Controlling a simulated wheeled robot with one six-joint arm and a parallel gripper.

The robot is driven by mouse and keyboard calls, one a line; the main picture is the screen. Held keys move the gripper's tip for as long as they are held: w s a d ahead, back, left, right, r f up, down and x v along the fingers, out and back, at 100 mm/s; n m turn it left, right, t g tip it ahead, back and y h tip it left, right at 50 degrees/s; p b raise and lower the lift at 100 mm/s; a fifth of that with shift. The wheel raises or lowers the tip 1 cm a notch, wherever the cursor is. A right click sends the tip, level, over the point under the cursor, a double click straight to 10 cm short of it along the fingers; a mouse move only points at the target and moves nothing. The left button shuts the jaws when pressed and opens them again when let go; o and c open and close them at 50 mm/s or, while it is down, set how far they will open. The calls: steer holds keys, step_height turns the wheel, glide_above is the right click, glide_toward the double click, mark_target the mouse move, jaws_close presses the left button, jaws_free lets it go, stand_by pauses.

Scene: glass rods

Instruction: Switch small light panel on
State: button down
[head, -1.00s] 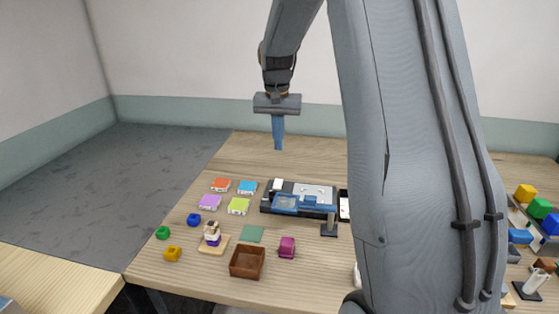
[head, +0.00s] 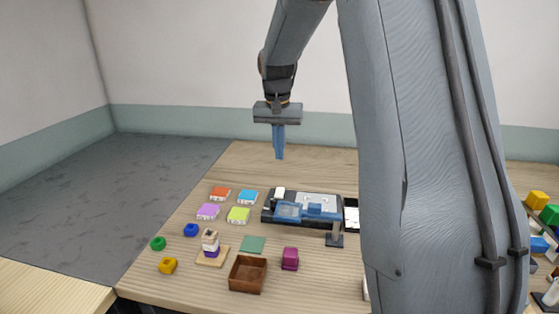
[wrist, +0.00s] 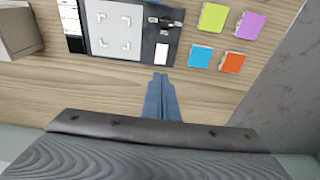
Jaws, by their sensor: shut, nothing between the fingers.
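A black device (head: 268,208) lies on the wooden table in the head view. It carries a pale grey plate with corner marks (wrist: 112,30), which looks like the light panel and shows no clear glow. A white rectangular switch-like piece (wrist: 161,53) sits at the device's near corner in the wrist view; the head view shows it as a white block (head: 279,192). My gripper (head: 279,157) points down with its blue fingers together and empty, above the table behind the device. In the wrist view its fingertips (wrist: 162,77) appear just below the white piece, apart from it.
Orange, blue, purple and lime blocks (head: 238,215) lie left of the device. A brown box (head: 248,275), green square (head: 253,244) and magenta block (head: 290,259) are in front. A bluish frame-like part (head: 290,212) covers the device's front. Bare table lies behind.

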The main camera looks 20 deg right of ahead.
mark_target(281, 189)
steer(key=f+p, duration=0.1)
steer(key=f, duration=0.3)
steer(key=w+f+p, duration=0.1)
steer(key=f, duration=0.3)
steer(key=d+f+p, duration=0.1)
steer(key=f, duration=0.3)
steer(key=shift+w+f, duration=0.15)
steer(key=shift+w, duration=0.15)
steer(key=shift+d, duration=0.2)
